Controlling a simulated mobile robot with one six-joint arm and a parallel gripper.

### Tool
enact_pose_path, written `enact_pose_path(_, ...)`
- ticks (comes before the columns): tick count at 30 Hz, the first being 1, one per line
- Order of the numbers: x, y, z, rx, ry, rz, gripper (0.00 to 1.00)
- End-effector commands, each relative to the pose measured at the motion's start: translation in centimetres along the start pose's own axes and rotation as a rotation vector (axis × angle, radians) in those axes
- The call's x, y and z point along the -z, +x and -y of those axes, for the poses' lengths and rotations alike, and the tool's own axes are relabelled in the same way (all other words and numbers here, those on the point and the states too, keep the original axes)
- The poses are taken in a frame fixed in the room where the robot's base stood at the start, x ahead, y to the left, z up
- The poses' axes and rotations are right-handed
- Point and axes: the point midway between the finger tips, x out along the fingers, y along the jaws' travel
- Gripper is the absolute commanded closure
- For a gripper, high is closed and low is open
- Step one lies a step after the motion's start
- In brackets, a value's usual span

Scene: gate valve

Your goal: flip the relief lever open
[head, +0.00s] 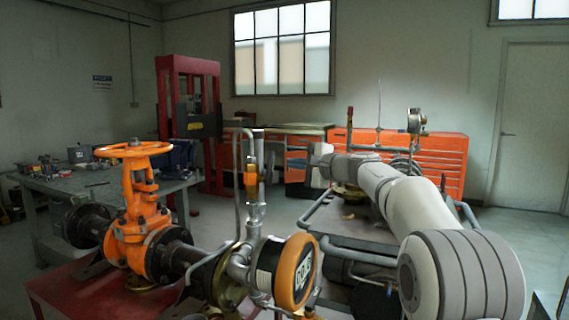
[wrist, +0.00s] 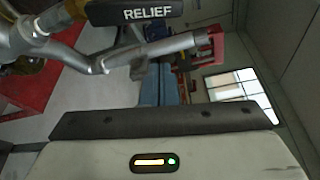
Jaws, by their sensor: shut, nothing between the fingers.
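A black bar lettered RELIEF (wrist: 148,12) crosses the top of the wrist view, partly cut off. It looks like the relief lever. An amber part (wrist: 75,8) sits at its left end, beside the grey pipework (wrist: 120,50). In the head view the upright relief pipe (head: 258,150) carries a small orange-yellow part (head: 251,178); the lever is too small to make out there. My gripper (head: 314,163) is shut and empty, just right of the upright pipe, apart from it in the picture. Its fingertips are not clear; its pale housing fills the bottom of the wrist view.
The orange gate valve (head: 135,215) and its dark flanged pipe stand at left on a red stand (head: 60,290). An orange-rimmed round part (head: 298,272) with white lettering sits below the relief pipe. A cluttered workbench (head: 120,185) and orange cabinets (head: 440,155) stand behind.

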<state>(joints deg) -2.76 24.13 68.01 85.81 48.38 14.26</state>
Motion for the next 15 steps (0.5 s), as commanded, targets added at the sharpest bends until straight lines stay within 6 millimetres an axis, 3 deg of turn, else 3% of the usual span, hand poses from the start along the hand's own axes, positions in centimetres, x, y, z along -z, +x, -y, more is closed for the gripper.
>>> enact_pose_path(6, 0.0, -4.5, 0.1, 0.001, -0.001, -0.002, 1.0)
enact_pose_path(15, -0.1, -7.1, 0.1, 0.001, -0.001, 0.001, 1.0)
